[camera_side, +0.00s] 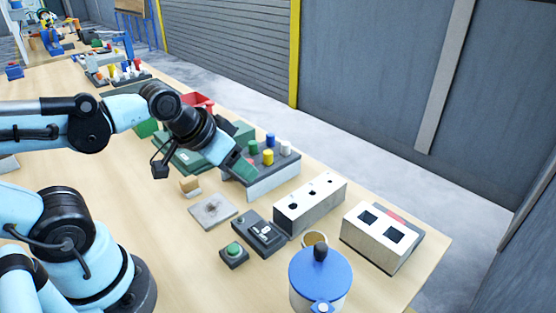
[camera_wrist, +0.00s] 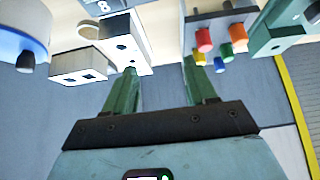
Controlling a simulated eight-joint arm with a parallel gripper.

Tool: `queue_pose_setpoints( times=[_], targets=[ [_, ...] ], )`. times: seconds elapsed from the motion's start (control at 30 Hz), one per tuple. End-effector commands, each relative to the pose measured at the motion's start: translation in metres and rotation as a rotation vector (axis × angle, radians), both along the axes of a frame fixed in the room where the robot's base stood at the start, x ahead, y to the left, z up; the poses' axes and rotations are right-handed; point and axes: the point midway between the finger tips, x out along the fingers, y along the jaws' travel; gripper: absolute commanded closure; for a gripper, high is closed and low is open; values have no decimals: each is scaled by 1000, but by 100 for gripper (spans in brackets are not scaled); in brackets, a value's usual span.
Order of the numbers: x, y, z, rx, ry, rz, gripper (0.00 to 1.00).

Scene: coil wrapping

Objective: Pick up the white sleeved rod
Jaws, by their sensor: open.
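The white sleeved rod (camera_side: 286,149) stands upright at the right end of a grey block (camera_side: 272,184) in the side view. Blue, yellow and other coloured rods stand beside it. My gripper (camera_side: 243,168) is at the left part of this block, apart from the white rod, and its green fingers cover part of the block. In the wrist view my gripper (camera_wrist: 160,66) has its two green fingers spread with nothing between them. Red, orange, blue and green rods show there beyond the right finger. I cannot make out the white rod in that view.
A white block with round holes (camera_side: 310,203) and one with square holes (camera_side: 382,238) stand to the right. A blue-lidded pot (camera_side: 320,275) stands at the front. A dark switch box (camera_side: 258,233) and a flat grey plate (camera_side: 212,210) lie nearer.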

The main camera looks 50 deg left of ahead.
Motion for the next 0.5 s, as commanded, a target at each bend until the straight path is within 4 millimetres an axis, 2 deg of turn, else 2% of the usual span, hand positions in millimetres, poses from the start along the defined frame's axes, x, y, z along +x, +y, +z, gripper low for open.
queue_pose_setpoints(
  times=[0.17,0.3,0.5],
  targets=[
    [18,8,15,16,37,-28,44],
    [46,22,32,35,90,-83,44],
    [90,48,46,48,159,-182,44]
  ],
)
